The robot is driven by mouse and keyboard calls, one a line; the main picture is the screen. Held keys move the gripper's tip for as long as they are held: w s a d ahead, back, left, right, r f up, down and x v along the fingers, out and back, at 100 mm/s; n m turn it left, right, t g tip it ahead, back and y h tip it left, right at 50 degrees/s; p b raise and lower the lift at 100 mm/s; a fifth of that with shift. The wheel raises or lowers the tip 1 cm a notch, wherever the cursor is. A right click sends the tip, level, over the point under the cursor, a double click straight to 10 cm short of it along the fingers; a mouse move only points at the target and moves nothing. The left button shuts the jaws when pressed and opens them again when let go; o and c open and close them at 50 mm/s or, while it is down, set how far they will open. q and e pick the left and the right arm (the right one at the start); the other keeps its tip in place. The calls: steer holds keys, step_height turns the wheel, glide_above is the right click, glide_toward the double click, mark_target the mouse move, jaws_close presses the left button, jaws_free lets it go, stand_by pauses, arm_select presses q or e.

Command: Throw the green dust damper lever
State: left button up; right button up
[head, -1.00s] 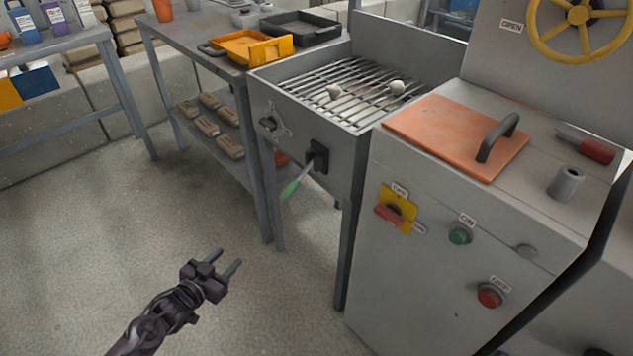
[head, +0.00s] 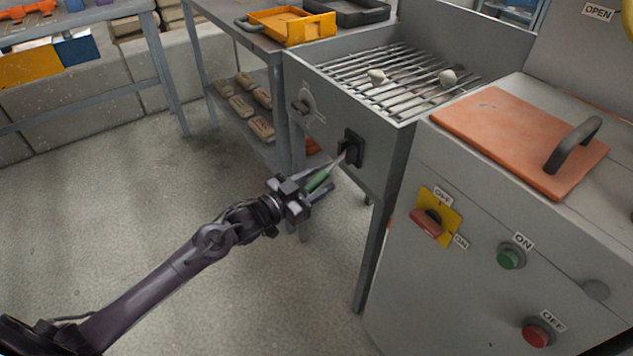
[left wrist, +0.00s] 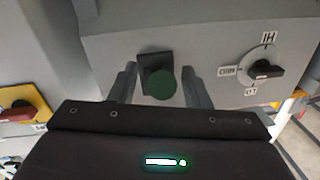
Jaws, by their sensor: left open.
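The green dust damper lever (head: 318,180) sticks out and down from a black mount (head: 351,147) on the front of the grey grate-topped bin. My left gripper (head: 321,179) is open, with its two fingers on either side of the green grip. My right gripper is in neither view.
A rotary selector (head: 305,103) is on the bin front, left of the lever mount. At right stands a grey cabinet with a yellow-backed red switch (head: 427,222), a green ON button (head: 511,255) and a red OFF button (head: 536,333). Open floor (head: 120,240) lies at left.

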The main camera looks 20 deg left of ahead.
arm_select(q)
steer(key=shift+w, duration=0.1)
jaws_close()
stand_by(0.3)
